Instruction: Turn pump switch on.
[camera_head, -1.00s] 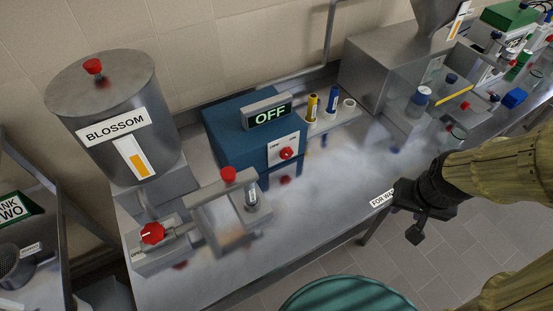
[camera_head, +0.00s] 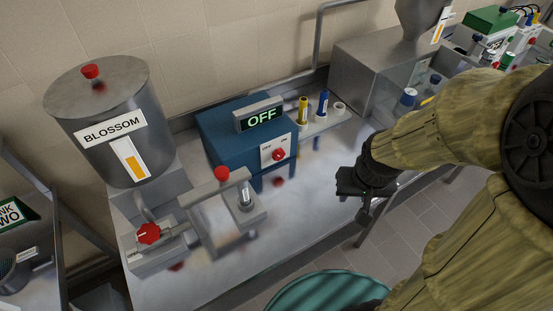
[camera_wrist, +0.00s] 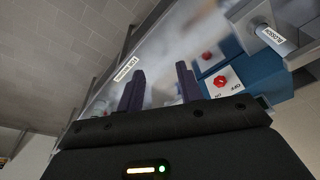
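The pump box is blue (camera_head: 222,147) and stands on the steel bench, with a display reading OFF (camera_head: 262,117) on top. A red rotary switch (camera_head: 279,155) sits on its white front plate. The switch also shows in the wrist view (camera_wrist: 220,81), right of the fingers, with the plate's lettering upside down. My gripper (camera_head: 341,187) is over the bench's front edge, to the right of the switch and apart from it. In the wrist view its two dark fingers (camera_wrist: 160,88) stand apart with nothing between them.
A steel tank labelled BLOSSOM (camera_head: 113,122) stands at left. A red valve knob (camera_head: 148,234) and a red-topped steel fitting (camera_head: 222,174) are in front of the box. Yellow (camera_head: 303,110) and blue (camera_head: 322,104) cylinders stand right of it. A teal round top (camera_head: 325,292) is below.

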